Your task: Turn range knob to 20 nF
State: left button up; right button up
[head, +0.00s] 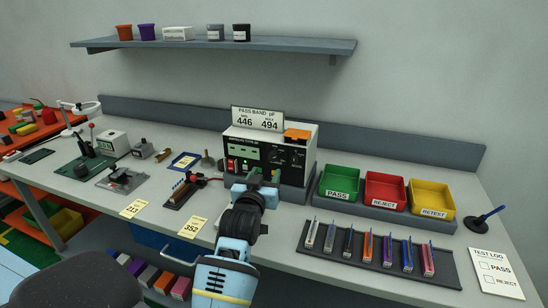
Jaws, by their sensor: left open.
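My right gripper is out of view.
A limit card (258,118) reading 446 and 494 and an orange piece (297,134) are on the meter. Green (339,183), red (385,190) and yellow (431,198) bins stand right. A rack (437,266) of several coloured strips lies in front. A fixture (178,195) sits left.

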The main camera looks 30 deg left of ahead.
aim_at(273, 158)
pick_arm(q)
jog(key=x, duration=0.7)
jog(key=shift+w+r, duration=0.1)
jog(key=shift+r, duration=0.05)
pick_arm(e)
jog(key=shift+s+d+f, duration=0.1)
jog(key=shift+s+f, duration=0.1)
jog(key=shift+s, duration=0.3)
pick_arm(q)
jog(key=shift+c, duration=0.4)
jog(key=c, duration=0.9)
